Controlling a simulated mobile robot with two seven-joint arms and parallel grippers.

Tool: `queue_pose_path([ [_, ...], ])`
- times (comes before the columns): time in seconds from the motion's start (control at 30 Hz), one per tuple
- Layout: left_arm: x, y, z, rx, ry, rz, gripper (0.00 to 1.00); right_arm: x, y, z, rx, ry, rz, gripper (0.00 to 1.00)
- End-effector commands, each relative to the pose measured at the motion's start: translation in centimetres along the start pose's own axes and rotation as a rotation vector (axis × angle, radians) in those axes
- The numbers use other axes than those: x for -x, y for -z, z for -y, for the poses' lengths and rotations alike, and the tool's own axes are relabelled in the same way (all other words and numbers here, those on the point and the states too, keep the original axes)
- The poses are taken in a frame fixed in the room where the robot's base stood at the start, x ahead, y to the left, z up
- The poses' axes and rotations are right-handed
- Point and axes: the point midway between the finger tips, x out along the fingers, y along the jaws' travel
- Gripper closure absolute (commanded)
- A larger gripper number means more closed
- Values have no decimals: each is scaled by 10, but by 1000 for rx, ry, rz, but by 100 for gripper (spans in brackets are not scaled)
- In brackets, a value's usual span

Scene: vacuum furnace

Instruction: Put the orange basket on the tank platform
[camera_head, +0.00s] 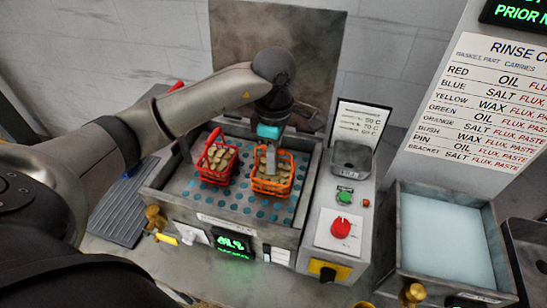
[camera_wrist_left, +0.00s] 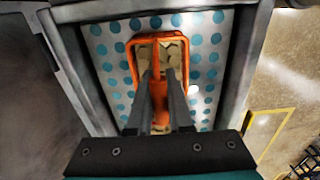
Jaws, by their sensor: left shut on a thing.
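The orange basket (camera_head: 286,188) holds several tan pieces and is in the tank, above or on the dotted tank platform (camera_head: 240,208); I cannot tell if it touches. My left gripper (camera_head: 270,160) reaches down over it and is shut on its handle. In the left wrist view the orange basket (camera_wrist_left: 130,72) lies beyond the two dark fingers of my left gripper (camera_wrist_left: 160,85), with the handle between them. The dotted platform (camera_wrist_left: 205,55) surrounds it there. My right gripper is not in view.
A red basket (camera_head: 213,160) with similar pieces stands close to the left. A control panel (camera_head: 338,230) with a red knob and green button is right of the tank. A second basin (camera_head: 445,240) with pale liquid is farther right. Bare dotted platform lies in front.

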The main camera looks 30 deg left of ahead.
Motion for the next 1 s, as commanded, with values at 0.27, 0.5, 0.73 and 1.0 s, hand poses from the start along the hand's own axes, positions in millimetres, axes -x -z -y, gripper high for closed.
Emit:
queue_pose_path([
  [0.27,-2,0,0,0,0,0,61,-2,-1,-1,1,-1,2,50],
  [0.5,-2,0,0,0,0,0,52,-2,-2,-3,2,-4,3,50],
  [0.73,5,0,0,0,-2,0,52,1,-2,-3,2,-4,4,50],
  [1.0,57,0,-1,-1,-6,2,52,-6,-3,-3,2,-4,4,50],
])
